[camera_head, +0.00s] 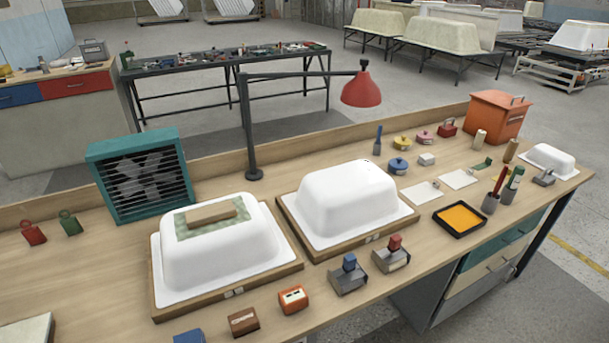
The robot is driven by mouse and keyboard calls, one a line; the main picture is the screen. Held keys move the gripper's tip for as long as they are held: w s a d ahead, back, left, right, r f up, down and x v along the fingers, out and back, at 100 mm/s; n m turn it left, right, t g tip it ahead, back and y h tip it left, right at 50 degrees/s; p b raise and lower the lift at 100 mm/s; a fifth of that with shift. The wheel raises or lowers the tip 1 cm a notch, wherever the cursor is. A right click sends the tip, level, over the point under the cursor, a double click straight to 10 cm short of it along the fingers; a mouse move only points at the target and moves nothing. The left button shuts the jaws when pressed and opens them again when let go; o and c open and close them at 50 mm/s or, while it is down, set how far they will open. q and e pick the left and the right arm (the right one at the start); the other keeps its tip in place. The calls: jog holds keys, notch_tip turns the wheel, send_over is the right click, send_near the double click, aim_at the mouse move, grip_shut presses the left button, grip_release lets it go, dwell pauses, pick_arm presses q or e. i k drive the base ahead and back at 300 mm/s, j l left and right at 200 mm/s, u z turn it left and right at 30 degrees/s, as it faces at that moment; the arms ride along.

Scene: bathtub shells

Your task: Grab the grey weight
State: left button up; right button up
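I cannot tell for sure which object is the grey weight. A small dark grey object (544,178) sits at the right end of the bench, beside a small white shell (550,160); its kind is too small to make out. A pale grey-white block (427,160) lies right of a blue tin (398,166). At the far left stand a red weight-like piece (34,235) and a green one (70,226), each with a ring on top. Neither of my grippers is in view.
Two white tub shells (205,262) (345,200) on wooden boards fill the bench middle. A teal fan (140,180), red lamp (362,90) and orange box (498,118) stand behind. Dispensers (348,276) (391,256) line the front. An orange-filled tray (460,218) lies right.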

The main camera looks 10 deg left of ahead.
aim_at(544, 179)
jog(key=z, duration=1.3)
jog(key=i+l+u, duration=0.15)
jog(key=i+l, duration=0.3)
jog(key=i, duration=0.15)
jog(key=i+l+u, duration=0.15)
jog(key=i+l, duration=0.35)
jog(key=i, duration=0.1)
